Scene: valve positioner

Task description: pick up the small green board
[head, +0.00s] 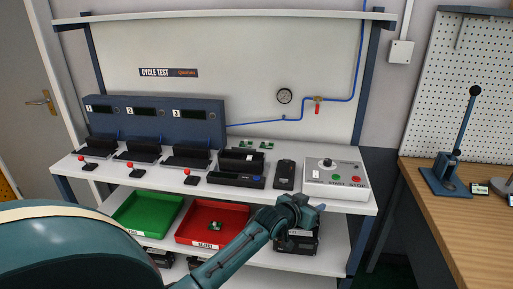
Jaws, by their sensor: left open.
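Two small green boards lie side by side at the back of the white bench top, behind the black fixture: a left one (246,144) and a right one (267,145). Another small green board (215,226) lies in the red tray (183,236) on the lower shelf. My left gripper (318,208) is at the bench's front edge, in front of the grey control box, well apart from the boards on the bench. It is open, and I see nothing in it. My right gripper does not show.
The black fixture (237,168) and a dark handheld device (285,174) stand between my gripper and the back boards. The control box (336,178) is at the right. A green tray (148,214) and black bins are below. Three test stations line the left.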

